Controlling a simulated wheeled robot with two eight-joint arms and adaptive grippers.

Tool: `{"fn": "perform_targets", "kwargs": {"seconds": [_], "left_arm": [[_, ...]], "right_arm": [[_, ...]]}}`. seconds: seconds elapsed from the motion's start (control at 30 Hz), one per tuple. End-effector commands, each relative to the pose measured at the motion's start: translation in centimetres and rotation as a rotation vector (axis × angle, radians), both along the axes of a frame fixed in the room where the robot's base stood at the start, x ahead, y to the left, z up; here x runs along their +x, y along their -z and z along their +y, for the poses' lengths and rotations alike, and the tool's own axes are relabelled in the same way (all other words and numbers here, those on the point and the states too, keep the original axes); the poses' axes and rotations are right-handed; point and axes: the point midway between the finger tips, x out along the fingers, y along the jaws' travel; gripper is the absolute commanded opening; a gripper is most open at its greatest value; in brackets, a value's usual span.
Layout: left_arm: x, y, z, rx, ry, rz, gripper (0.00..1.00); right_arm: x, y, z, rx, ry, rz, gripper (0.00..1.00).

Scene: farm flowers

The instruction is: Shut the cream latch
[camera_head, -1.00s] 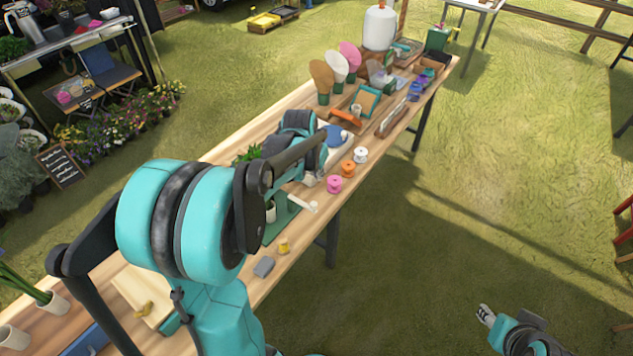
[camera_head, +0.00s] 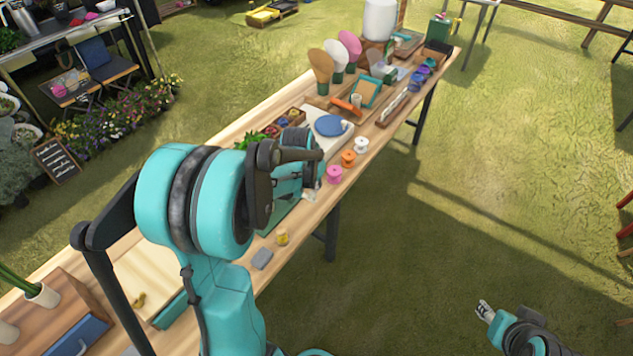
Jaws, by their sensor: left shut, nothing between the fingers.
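A green box (camera_head: 284,217) sits on the wooden table, mostly behind my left arm. I cannot make out a cream latch now; the pale lever seen earlier at the box is hidden behind my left wrist. My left gripper (camera_head: 309,195) is shut and empty, pointing down beside the right end of the green box. My wrist covers much of it, and I cannot tell whether it touches anything. My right gripper (camera_head: 485,312) is low at the right, over the grass and away from the table. It is too small to tell whether it is open.
Pink (camera_head: 333,175), orange (camera_head: 348,159) and white (camera_head: 361,145) spools line the front edge. A yellow spool (camera_head: 282,238) and a grey block (camera_head: 262,259) lie nearer. Bare wood shows near the block.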

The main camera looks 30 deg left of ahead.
Motion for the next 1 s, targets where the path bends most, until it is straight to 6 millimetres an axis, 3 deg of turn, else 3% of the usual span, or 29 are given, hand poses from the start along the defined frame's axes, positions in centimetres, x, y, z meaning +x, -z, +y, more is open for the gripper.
{"fn": "perform_targets", "kwargs": {"seconds": [0.73,1.0], "left_arm": [[-0.9,0.0,0.0,0.0,0.098,0.0,0.0],[-2.3,0.0,0.1,0.0,0.232,0.0,0.0]], "right_arm": [[0.0,-0.1,0.0,0.0,0.0,0.0,0.4],[0.0,-0.2,0.0,0.0,0.0,0.0,0.4]]}}
